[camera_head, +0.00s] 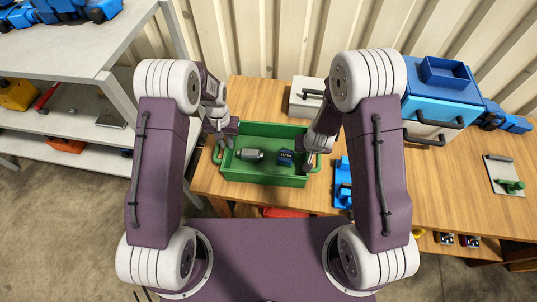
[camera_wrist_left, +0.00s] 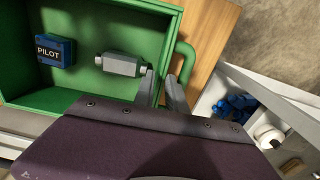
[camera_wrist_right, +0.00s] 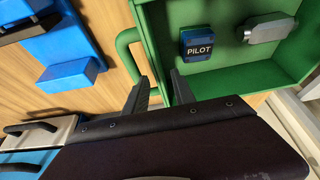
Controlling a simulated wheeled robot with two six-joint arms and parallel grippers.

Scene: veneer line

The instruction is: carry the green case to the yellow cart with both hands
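The green case (camera_head: 265,179) is an open box on the wooden table, with a loop handle at each end. A grey cylinder-like part (camera_head: 249,155) and a blue block (camera_head: 286,157) marked PILOT lie inside. My left gripper (camera_wrist_left: 165,92) is at the left end, its fingers apart near the end wall and the left handle (camera_wrist_left: 187,58). My right gripper (camera_wrist_right: 160,92) is at the right end, its fingers apart, one beside the right handle (camera_wrist_right: 125,48) and one on the inner side of the wall. Neither appears closed on a handle. No yellow cart is in view.
The wooden table (camera_head: 420,192) also holds a white case (camera_head: 305,98), a blue-topped box (camera_head: 435,95) and blue parts (camera_head: 342,183) just right of the green case. A grey shelf unit (camera_head: 60,50) stands at the left. Bare floor (camera_head: 60,215) shows at the lower left.

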